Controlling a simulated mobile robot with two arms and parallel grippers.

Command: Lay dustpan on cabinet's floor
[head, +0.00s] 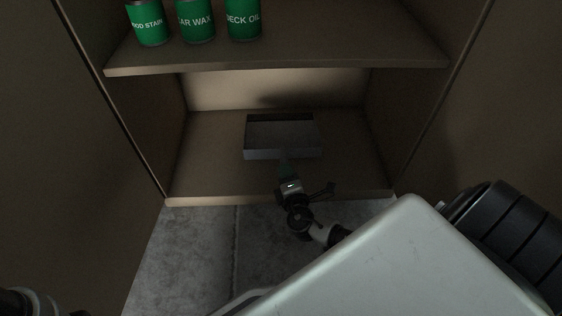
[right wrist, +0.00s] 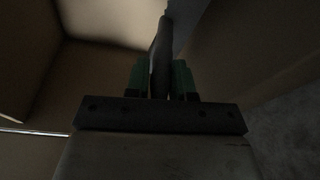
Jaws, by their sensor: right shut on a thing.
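The grey dustpan (head: 282,139) is inside the cabinet, over or on the cabinet's floor (head: 346,172), below the shelf. Its wide pan lies toward the back and its handle side faces me. I cannot tell whether it touches the floor. My right gripper (head: 286,172) reaches in over the cabinet's front edge and is shut on the dustpan's handle. In the right wrist view its green fingers (right wrist: 161,80) close on both sides of the dark handle (right wrist: 161,58). My left gripper is not in view; only a bit of dark arm shows at the lower left.
Above is a shelf (head: 290,58) with three green cans, labelled car wax (head: 195,20), deck oil (head: 243,20) and one partly cut off (head: 150,24). Cabinet walls stand close on both sides. Bare floor shows left and right of the dustpan. Grey concrete lies in front.

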